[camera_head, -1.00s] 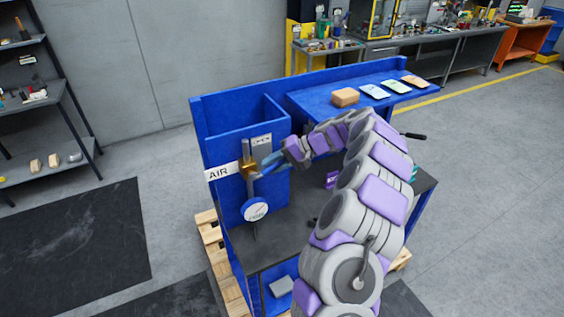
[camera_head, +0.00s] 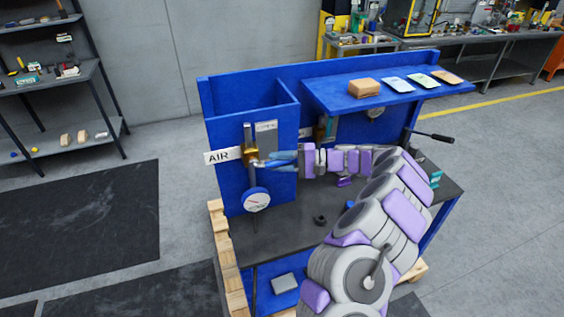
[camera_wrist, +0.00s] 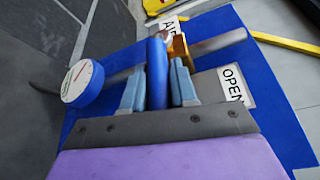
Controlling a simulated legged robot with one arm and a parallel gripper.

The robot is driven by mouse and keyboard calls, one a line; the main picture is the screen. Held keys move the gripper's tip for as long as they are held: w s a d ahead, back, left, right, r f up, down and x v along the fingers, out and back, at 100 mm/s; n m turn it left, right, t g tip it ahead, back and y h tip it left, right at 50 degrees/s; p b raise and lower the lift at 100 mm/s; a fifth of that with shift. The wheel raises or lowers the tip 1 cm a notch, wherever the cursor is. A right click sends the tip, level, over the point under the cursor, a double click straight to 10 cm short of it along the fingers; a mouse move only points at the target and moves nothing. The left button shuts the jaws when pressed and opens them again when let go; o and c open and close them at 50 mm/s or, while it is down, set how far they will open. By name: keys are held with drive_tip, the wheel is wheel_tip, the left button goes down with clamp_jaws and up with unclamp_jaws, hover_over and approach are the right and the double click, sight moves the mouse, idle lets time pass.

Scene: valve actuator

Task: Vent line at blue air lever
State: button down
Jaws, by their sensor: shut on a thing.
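The blue air lever (camera_wrist: 157,72) sits between the two pale blue fingers of my gripper (camera_wrist: 158,86) in the wrist view. My gripper is shut on it. In the head view my gripper (camera_head: 281,159) reaches in from the right, and the fingers largely hide the lever. The lever points sideways, across the upright grey pipe (camera_head: 248,133). The brass valve body (camera_head: 251,157) is on this pipe, beside a white AIR label (camera_head: 223,156). A round white-faced gauge (camera_head: 257,201) with a blue rim is below the valve.
An OPEN label (camera_wrist: 232,85) is on the blue panel near the valve. A dark bench top (camera_head: 285,228) lies below my arm. A blue shelf (camera_head: 350,90) above holds a tan block (camera_head: 364,88) and several flat items. A black-handled rod (camera_head: 430,136) sticks out at right.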

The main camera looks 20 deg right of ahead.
drive_tip(key=shift+f, duration=0.25)
drive_tip(key=c, duration=1.3)
unclamp_jaws()
drive_tip(key=o, duration=0.3)
drive_tip(key=shift+d, duration=0.15)
drive_tip(key=shift+d+r, duration=0.1)
drive_tip(key=p+v, duration=0.1)
drive_tip(key=v, duration=1.6)
drive_tip(key=shift+d, duration=0.2)
